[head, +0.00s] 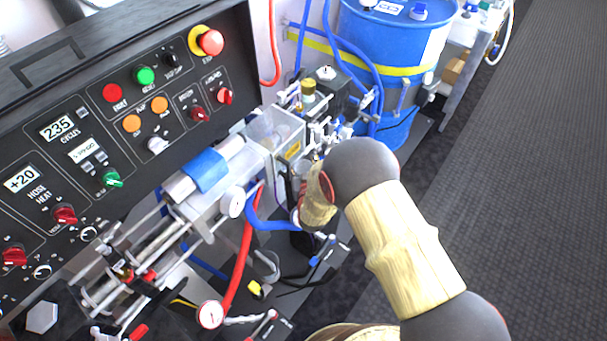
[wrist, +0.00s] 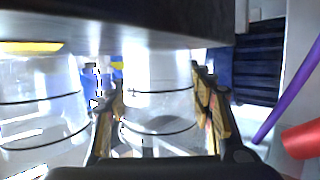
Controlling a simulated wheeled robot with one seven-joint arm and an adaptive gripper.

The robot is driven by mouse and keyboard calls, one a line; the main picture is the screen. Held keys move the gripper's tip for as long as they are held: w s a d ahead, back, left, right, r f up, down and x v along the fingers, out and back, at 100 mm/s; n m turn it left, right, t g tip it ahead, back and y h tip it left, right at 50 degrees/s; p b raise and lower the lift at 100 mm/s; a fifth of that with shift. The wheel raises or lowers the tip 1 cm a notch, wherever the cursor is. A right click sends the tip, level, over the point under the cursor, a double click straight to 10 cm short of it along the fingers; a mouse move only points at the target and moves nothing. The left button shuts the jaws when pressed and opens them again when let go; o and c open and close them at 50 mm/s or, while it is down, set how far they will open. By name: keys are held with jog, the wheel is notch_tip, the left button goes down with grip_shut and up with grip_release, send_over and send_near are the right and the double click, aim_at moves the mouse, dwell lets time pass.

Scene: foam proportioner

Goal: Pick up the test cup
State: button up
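A clear cup (wrist: 158,105) with dark ring lines stands upright between the two fingers of my gripper (wrist: 160,90) in the wrist view. The fingers lie close along its left and right sides. I cannot tell whether they press on it. A second clear cup (wrist: 40,105) with similar lines is just left of the left finger. Nothing marks either one as the test cup. A dark overhang (wrist: 120,22) hides the upper part of both.
A black control panel (head: 120,120) stands on the left. A blue drum (head: 390,45) with hoses is behind my arm. A red hose (head: 243,260) and gauges lie below the panel. In the wrist view, purple (wrist: 287,92) and red (wrist: 302,140) hoses are at right.

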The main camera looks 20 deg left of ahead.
jog(key=c, duration=0.8)
jog(key=shift+c, duration=0.5)
